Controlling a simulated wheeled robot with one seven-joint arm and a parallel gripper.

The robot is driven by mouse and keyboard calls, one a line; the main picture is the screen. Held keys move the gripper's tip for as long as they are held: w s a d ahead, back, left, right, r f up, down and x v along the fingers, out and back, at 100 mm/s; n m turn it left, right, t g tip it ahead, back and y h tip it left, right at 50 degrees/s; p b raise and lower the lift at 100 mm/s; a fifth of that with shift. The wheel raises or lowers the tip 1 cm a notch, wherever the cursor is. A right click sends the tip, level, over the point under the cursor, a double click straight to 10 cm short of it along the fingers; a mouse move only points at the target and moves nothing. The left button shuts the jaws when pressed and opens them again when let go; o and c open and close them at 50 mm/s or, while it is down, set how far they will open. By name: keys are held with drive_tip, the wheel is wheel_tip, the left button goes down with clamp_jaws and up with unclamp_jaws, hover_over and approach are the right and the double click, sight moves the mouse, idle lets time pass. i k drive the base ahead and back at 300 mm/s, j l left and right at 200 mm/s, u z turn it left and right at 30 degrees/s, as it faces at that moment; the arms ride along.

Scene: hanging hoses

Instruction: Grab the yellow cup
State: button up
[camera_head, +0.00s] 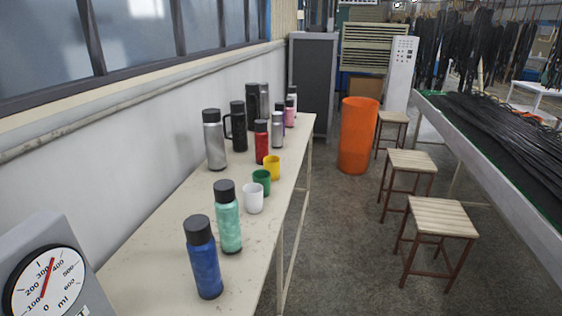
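The yellow cup (272,168) stands upright on the long cream table (165,240), near its right edge. A green cup (262,182) stands just in front of it, slightly left, and hides part of its lower side. A white cup (253,198) stands nearer still. A red bottle (262,142) with a black lid stands just behind the yellow cup, to the left. My gripper and arm are not in this view.
A teal bottle (228,218) and a blue bottle (203,258) stand nearer on the table. Silver, black and pink bottles stand farther back. A dial gauge (47,283) is at the lower left. Stools (437,218) and an orange bin (358,136) flank the open floor (335,240).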

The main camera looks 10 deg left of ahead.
sight(272, 169)
drive_tip(key=i, duration=2.6)
drive_tip(key=i+j+z, duration=0.1)
drive_tip(key=i+z, duration=0.3)
drive_tip(key=i+j+z, duration=0.2)
drive_tip(key=i+z, duration=0.2)
drive_tip(key=i+j+z, duration=0.4)
drive_tip(key=z, duration=4.6)
drive_tip(key=k+j, duration=0.05)
drive_tip(key=j, duration=0.05)
